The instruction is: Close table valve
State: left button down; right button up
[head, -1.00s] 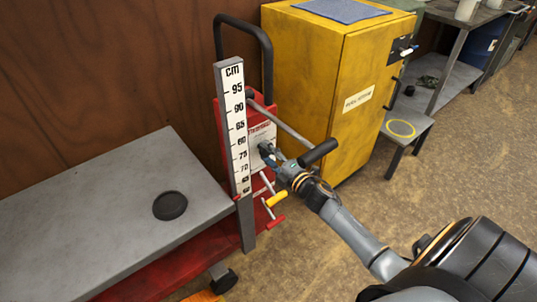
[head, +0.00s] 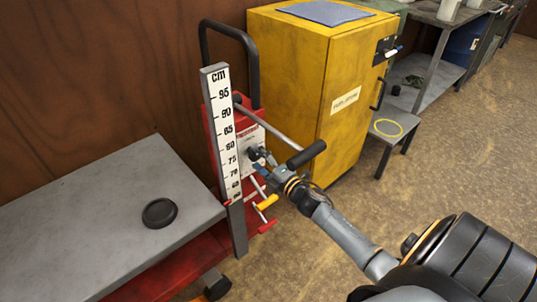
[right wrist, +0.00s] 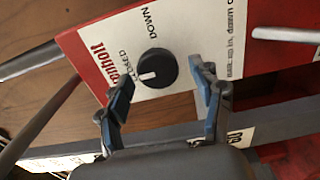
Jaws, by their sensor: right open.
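The table valve is a round black knob (right wrist: 157,69) with a white mark, set on the white label panel (head: 250,140) of the red lift column. In the right wrist view the mark points left, close to the word CLOSED; the word DOWN stands above the knob. My right gripper (head: 258,160) is at the panel in the head view. In the right wrist view its two blue-padded fingers (right wrist: 165,86) are open, one to each side below the knob. I cannot tell whether they touch it. My left gripper is not in view.
A cm scale post (head: 226,140) stands just left of the panel. A black-gripped lever (head: 306,154) sticks out above my right wrist, and yellow (head: 267,202) and red handles are below. The grey lift table (head: 100,215) bears a black disc (head: 160,213). A yellow cabinet (head: 300,85) stands behind right.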

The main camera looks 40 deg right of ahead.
jog(key=s, duration=1.1)
jog(key=shift+s+d, duration=0.2)
jog(key=shift+d, duration=0.25)
